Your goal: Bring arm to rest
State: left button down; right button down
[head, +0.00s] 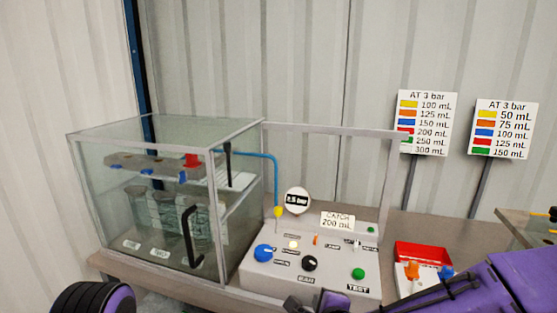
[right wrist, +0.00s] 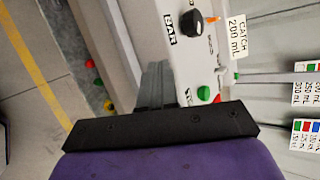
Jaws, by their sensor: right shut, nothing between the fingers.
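My right arm (head: 500,282) is purple and comes in from the lower right. My right gripper (head: 292,303) is at the bottom edge of the head view, in front of the grey control panel (head: 262,281), and mostly cut off. In the right wrist view its grey fingers (right wrist: 157,72) are together and empty, beside the panel's front edge. I cannot tell whether they touch it. A purple and black part of my left arm (head: 98,298) shows at the lower left; the left gripper is out of view.
A glass case (head: 150,215) with black handles stands left of the panel. A red tray (head: 423,252) with orange and blue pieces lies close behind my right arm. Two signs (head: 428,122) stand at the back. A yellow floor line (right wrist: 35,70) shows in the wrist view.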

jog(key=s+d+f+n+g+h, duration=0.1)
jog(key=s+d+f+n, duration=0.2)
jog(key=f, duration=0.4)
jog(key=s+d+f+n+g, duration=0.1)
jog(key=s+d+f+n, duration=0.2)
jog(key=f, duration=0.3)
jog(key=s+d+f+n+g+h, duration=0.1)
jog(key=s+d+f+n+g, duration=0.1)
jog(key=s+d+f, duration=0.3)
jog(key=s+d+f+n+g+h, duration=0.1)
jog(key=s+d+f, duration=0.4)
jog(key=s, duration=0.6)
jog(key=s+d+f+n+g+h, duration=0.1)
jog(key=s+d+f+n+g, duration=0.2)
jog(key=s+d+f+n, duration=0.2)
jog(key=s+f+b, duration=0.1)
jog(key=s, duration=0.2)
jog(key=shift+s, duration=0.4)
